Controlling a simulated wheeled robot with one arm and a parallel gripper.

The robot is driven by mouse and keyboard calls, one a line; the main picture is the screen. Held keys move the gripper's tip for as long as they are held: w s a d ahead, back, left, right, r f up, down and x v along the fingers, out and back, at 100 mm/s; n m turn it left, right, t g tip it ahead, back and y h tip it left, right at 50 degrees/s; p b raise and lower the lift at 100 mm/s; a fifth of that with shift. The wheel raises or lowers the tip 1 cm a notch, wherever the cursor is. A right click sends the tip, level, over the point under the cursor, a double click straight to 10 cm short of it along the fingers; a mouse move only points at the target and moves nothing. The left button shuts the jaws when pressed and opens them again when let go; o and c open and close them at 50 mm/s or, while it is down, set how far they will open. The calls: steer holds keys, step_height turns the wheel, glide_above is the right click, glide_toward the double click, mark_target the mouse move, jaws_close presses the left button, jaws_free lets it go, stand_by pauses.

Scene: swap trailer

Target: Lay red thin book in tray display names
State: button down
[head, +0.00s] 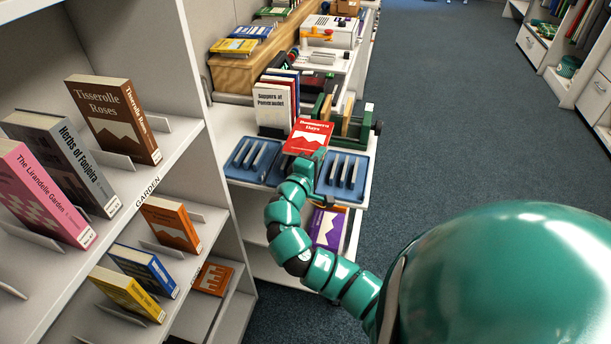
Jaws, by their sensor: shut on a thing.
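A thin red book (307,137) with a white mountain shape on its cover is held by my gripper (308,161) at its near edge. The gripper is shut on it, its cover facing up toward the camera, over the middle of the trolley top. Whether the book touches anything below is hidden. A blue tray with pale upright dividers (233,166) lies to the left of the book, and another blue tray (364,177) lies to the right. Blue tray surface also shows beside my wrist, partly hidden by the book and arm. No readable tray name shows on a display.
White and other books (272,107) stand upright between supports just behind the red book. A wooden box (238,72) and a white machine (329,32) stand farther back. A purple book (327,228) lies on the lower shelf. A bookcase (186,150) borders the left; carpet (440,120) is clear right.

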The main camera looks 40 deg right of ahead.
steer(key=a+f, duration=0.1)
steer(key=w+a+f, duration=0.1)
steer(key=f, duration=0.1)
steer(key=w+a+f, duration=0.1)
steer(key=shift+w+f, duration=0.1)
steer(key=shift+f, duration=1.55)
steer(key=shift+f, duration=0.2)
steer(key=c, duration=1.8)
jaws_free()
steer(key=shift+o, duration=0.2)
steer(key=shift+r, duration=0.15)
